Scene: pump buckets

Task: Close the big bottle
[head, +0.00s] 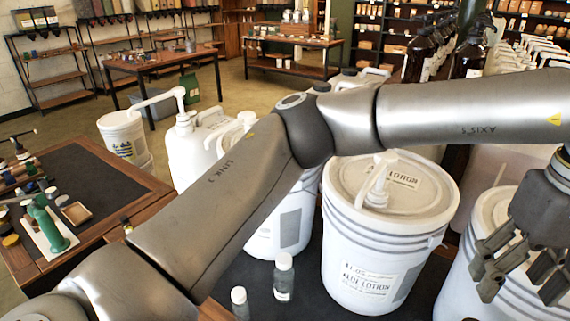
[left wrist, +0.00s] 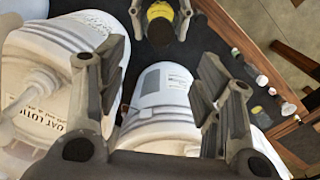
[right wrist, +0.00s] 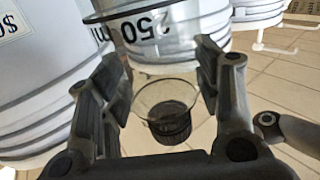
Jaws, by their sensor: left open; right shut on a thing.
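My left gripper (head: 518,268) is open and empty at the right of the head view, with its fingers pointing down over the buckets. In the left wrist view its fingers (left wrist: 163,60) stand apart. My right gripper (right wrist: 163,62) is shut on the clear big bottle (right wrist: 160,42), which bears a dark 250 marking. The right wrist picture is upside down. A black ribbed cap (right wrist: 170,126) shows at the bottle's narrow end; I cannot tell whether it is seated. A round yellow and black thing (left wrist: 160,22), probably the bottle from above, shows between grey fingers in the left wrist view.
A white lotion bucket (head: 365,255) with a pump stands on the dark mat, with others beside it. Two small clear bottles (head: 284,277) stand in front. A side table (head: 85,190) at left holds small items. My left arm crosses above the buckets.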

